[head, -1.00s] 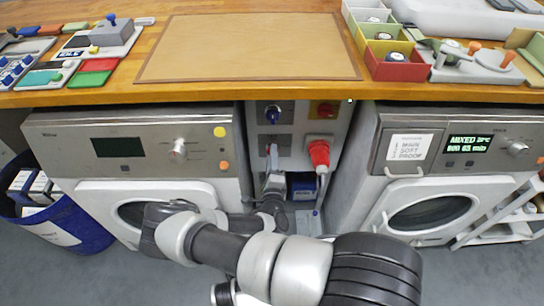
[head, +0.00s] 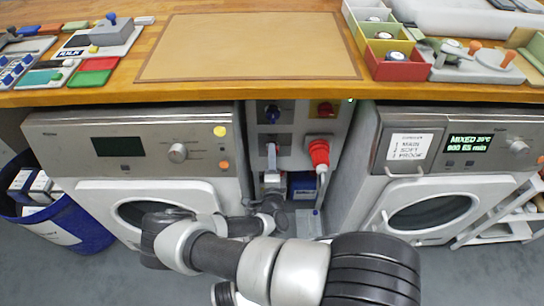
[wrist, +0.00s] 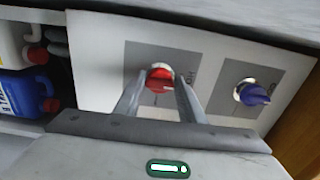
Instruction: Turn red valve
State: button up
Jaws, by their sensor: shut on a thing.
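The red valve (wrist: 159,79) is a round red knob with a raised grip, on a grey square plate on a pale panel in the wrist view. My gripper (wrist: 158,92) has one finger on each side of it and is shut on its grip. In the head view my gripper (head: 271,158) reaches the panel between the two washing machines, below the blue knob. There the gripper hides most or all of the red valve.
A blue knob (wrist: 252,94) sits beside the valve on its own plate. A red plug (head: 319,153) and a red switch (head: 325,109) are on the panel's right. Bottles (wrist: 28,90) stand below the panel. Washing machines (head: 140,150) flank the narrow gap, under a wooden worktop (head: 240,94).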

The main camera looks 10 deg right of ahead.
jog(key=o, duration=1)
jog(key=shift+o, duration=0.2)
jog(key=s+a+p, duration=0.3)
jog(key=s, duration=1.4)
jog(key=shift+a, duration=0.15)
jog(key=shift+s, duration=0.1)
